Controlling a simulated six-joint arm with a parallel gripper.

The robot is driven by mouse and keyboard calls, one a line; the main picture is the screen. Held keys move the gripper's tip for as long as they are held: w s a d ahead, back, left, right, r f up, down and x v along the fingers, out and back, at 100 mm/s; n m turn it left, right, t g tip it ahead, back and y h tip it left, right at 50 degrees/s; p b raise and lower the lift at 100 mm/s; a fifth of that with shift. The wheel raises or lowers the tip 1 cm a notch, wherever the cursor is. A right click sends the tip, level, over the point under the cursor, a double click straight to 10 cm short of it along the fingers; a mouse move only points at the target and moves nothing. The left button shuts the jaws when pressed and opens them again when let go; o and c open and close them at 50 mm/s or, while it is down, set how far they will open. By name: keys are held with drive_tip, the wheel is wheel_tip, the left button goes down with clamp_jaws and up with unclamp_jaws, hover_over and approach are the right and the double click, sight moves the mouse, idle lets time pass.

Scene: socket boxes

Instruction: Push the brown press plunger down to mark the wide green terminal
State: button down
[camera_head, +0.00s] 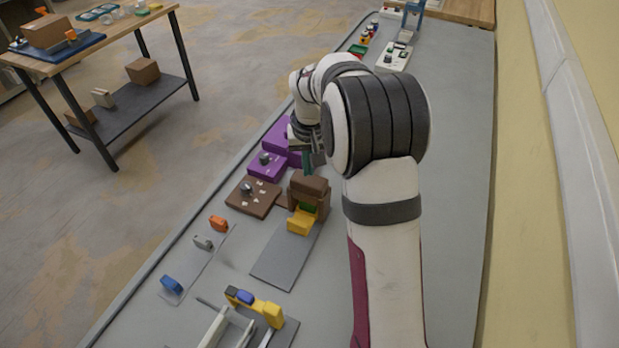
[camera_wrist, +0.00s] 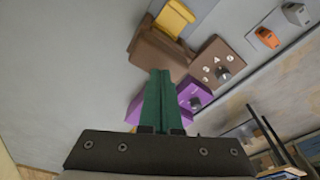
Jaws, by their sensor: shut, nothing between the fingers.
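The brown press (camera_head: 311,188) stands on the bench, its block-like brown plunger on top; it also shows in the wrist view (camera_wrist: 157,55). A green piece (camera_head: 308,207), apparently the green terminal, sits under the plunger, mostly hidden by the press. A yellow block (camera_head: 300,222) sits at the press's front and shows in the wrist view (camera_wrist: 174,17). My gripper (camera_head: 307,168) is just above and behind the press top, its green fingers (camera_wrist: 159,82) shut and empty. Whether the fingertips touch the plunger cannot be told.
A brown box with a knob (camera_head: 250,198) and a purple box with a knob (camera_head: 264,167) stand left of the press. A purple press (camera_head: 280,135) stands behind. A grey strip (camera_head: 285,258) lies in front. Orange, grey and blue pieces (camera_head: 172,285) sit front left.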

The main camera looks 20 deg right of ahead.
sight(309, 180)
drive_tip(key=shift+f, duration=0.3)
drive_tip(key=shift+f, duration=0.9)
drive_tip(key=shift+r, duration=2.7)
drive_tip(key=s+a+r+m+y, duration=0.1)
drive_tip(key=s+a+r, duration=0.2)
drive_tip(key=s, duration=0.4)
drive_tip(key=s+a+r, duration=0.3)
drive_tip(key=s, duration=0.4)
drive_tip(key=s+a+f+g, duration=0.1)
drive_tip(key=s+a, duration=0.2)
drive_tip(key=s, duration=0.7)
drive_tip(key=s+a+f+m+g+y, duration=0.1)
drive_tip(key=s+a, duration=0.2)
drive_tip(key=s, duration=0.6)
drive_tip(key=shift+s+f+m, duration=0.2)
drive_tip(key=shift+s+m, duration=0.1)
drive_tip(key=shift+s, duration=0.05)
